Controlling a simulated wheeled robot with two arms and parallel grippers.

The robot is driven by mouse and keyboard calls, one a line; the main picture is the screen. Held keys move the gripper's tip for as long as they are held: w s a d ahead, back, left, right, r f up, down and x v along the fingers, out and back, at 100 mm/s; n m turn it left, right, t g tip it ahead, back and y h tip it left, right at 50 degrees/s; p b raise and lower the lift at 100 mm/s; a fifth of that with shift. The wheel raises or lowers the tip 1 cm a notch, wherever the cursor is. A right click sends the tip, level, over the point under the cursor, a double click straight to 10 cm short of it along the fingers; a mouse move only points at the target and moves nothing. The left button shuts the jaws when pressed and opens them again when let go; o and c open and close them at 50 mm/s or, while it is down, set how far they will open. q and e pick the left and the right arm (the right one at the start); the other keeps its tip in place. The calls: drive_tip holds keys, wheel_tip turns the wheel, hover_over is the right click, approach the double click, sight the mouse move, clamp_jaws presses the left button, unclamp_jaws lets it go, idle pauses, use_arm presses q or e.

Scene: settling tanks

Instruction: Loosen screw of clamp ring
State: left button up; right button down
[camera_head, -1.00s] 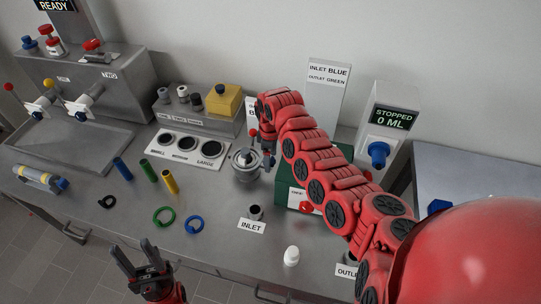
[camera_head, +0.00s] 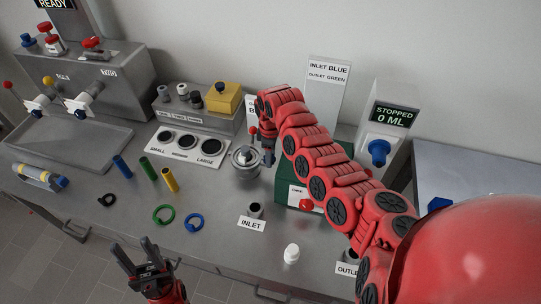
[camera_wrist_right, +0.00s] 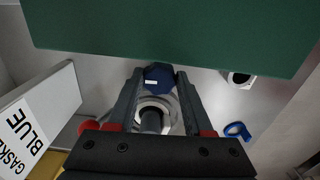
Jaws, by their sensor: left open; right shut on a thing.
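The clamp ring sits on a round silver housing (camera_head: 246,163) on the bench, near the middle of the head view. Its screw shows in the right wrist view as a dark blue faceted knob (camera_wrist_right: 158,77) with a small white mark. My right gripper (camera_head: 268,160) is at the right side of the housing. Its fingers are shut on the blue knob, one on each side, in the wrist view. The ring itself is partly hidden behind the gripper. My left gripper (camera_head: 132,244) is open and empty at the front left, off the bench's front edge.
A green box (camera_head: 290,190) stands close right of the housing. A gasket board (camera_head: 190,146) lies to the left. Coloured tubes and rings (camera_head: 164,214) lie at front left. The INLET port (camera_head: 255,210) and a white cap (camera_head: 291,252) are in front.

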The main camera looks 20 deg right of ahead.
drive_tip(key=n+b, duration=0.1)
drive_tip(key=n, duration=0.1)
drive_tip(key=shift+d+f+n+b, duration=0.1)
drive_tip(key=shift+n+b, duration=0.2)
drive_tip(key=n+b, duration=0.3)
drive_tip(key=shift+w+n, duration=0.2)
drive_tip(key=shift+n, duration=0.1)
drive_tip(key=n+b, duration=0.8)
drive_tip(key=b, duration=0.1)
drive_tip(key=shift+w+f+n, duration=0.1)
drive_tip(key=shift+f+n, duration=0.05)
drive_tip(key=shift+n, duration=0.25)
drive_tip(key=shift+r+n+b, duration=0.3)
drive_tip(key=shift+n+b, duration=1)
drive_tip(key=shift+b, duration=0.25)
drive_tip(key=shift+c, duration=1.5)
unclamp_jaws()
drive_tip(key=shift+a, duration=0.2)
